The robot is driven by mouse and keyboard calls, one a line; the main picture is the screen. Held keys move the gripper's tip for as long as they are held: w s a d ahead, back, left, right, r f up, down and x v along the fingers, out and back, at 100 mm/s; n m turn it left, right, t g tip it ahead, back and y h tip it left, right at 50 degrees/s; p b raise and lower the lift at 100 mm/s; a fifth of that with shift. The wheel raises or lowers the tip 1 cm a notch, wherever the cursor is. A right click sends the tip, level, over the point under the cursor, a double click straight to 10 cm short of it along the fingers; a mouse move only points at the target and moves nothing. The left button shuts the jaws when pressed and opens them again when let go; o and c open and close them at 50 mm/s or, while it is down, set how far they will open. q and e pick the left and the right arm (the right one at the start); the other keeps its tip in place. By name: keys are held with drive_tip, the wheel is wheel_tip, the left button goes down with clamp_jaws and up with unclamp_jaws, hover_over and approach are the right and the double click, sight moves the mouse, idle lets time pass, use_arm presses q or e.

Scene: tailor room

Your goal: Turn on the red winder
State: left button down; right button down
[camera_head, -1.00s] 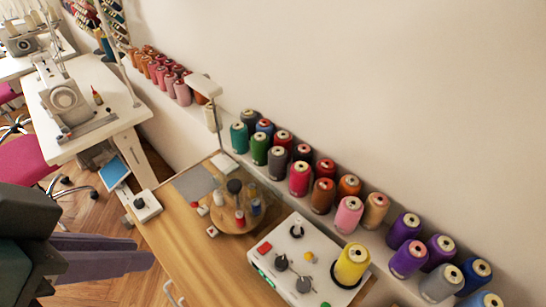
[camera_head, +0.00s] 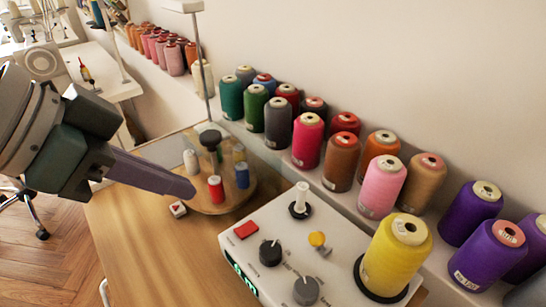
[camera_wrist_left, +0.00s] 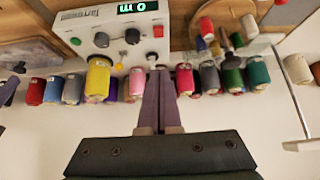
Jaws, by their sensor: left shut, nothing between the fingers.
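The winder is a white box (camera_head: 330,238) on the wooden table, with a red switch (camera_head: 246,230), a green-lit display, dark and grey knobs and a yellow lever on top. Its display reads 0 m in the left wrist view (camera_wrist_left: 103,40), where the red switch (camera_wrist_left: 158,31) also shows. A yellow thread cone (camera_head: 396,254) stands on its right end. My left gripper (camera_head: 188,188) is shut and empty, left of the winder and apart from it, in front of the round spool stand. It also shows in the left wrist view (camera_wrist_left: 161,78). My right gripper is out of view.
A round wooden stand (camera_head: 228,205) with small spools is just behind my left gripper. Several thread cones (camera_head: 308,138) line a ledge along the wall. A small white-and-red item (camera_head: 178,209) lies on the table (camera_head: 150,250), whose front left is clear.

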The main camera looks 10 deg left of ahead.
use_arm(q)
drive_tip(key=shift+f, duration=0.1)
idle(0.3)
drive_tip(key=b, duration=0.2)
hover_over(246, 228)
drive_tip(key=s+a, duration=0.1)
drive_tip(key=s, duration=0.1)
drive_tip(key=f, duration=0.8)
drive_tip(key=shift+w+f, duration=0.15)
drive_tip(key=shift+w, duration=0.05)
drive_tip(key=shift+s+a+f+b, duration=0.1)
drive_tip(key=shift+a+f+b, duration=0.1)
drive_tip(key=shift+f, duration=0.4)
drive_tip(key=shift+s+a+f+b, duration=0.1)
drive_tip(key=shift+f+b, duration=0.05)
drive_tip(key=shift+f, duration=1.05)
